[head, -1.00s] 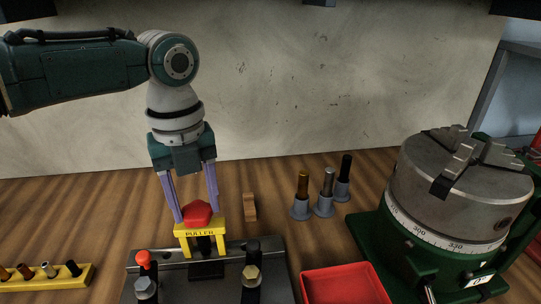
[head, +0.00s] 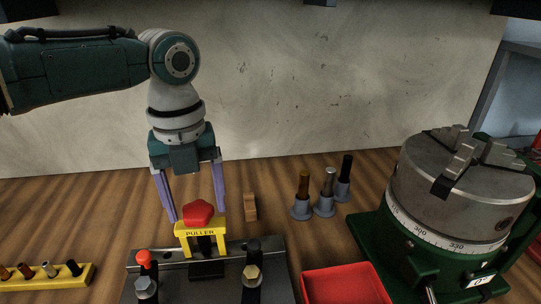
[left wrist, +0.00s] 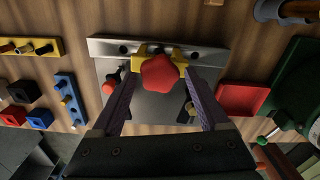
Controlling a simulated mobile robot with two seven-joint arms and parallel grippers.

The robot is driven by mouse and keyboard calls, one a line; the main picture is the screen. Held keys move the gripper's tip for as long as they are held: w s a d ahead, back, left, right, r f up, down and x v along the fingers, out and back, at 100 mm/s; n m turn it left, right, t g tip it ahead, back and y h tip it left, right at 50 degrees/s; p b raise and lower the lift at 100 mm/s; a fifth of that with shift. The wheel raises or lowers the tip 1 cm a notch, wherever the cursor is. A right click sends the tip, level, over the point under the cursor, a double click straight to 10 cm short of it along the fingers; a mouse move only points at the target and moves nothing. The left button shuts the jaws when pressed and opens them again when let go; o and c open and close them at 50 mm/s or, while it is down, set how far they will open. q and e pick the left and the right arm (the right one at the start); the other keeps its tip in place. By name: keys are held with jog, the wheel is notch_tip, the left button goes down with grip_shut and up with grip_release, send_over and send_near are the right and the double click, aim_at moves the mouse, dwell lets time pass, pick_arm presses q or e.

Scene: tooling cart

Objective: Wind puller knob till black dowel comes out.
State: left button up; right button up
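The red lobed puller knob (head: 199,213) sits on top of the yellow puller (head: 182,234), which straddles a steel plate (head: 173,281). My left gripper (head: 197,216) points down over the knob, one finger on each side. It is open, with a gap to the knob on both sides. In the left wrist view the knob (left wrist: 160,73) lies between the spread fingers, touching neither. A dark piece (head: 204,244) shows under the puller's bridge; I cannot tell how far it stands out of the plate. My right gripper is not in view.
A yellow rack (head: 50,281) with pins is at left, a red tray (head: 345,285) at right. Several pins stand in grey holders behind it. A green-based chuck (head: 462,190) fills the right. A wooden block (head: 250,207) stands behind.

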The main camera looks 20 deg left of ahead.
aim_at(197, 209)
pick_arm(q)
jog(key=shift+o, duration=0.5)
notch_tip(197, 209, up, 10)
dwell(0.5)
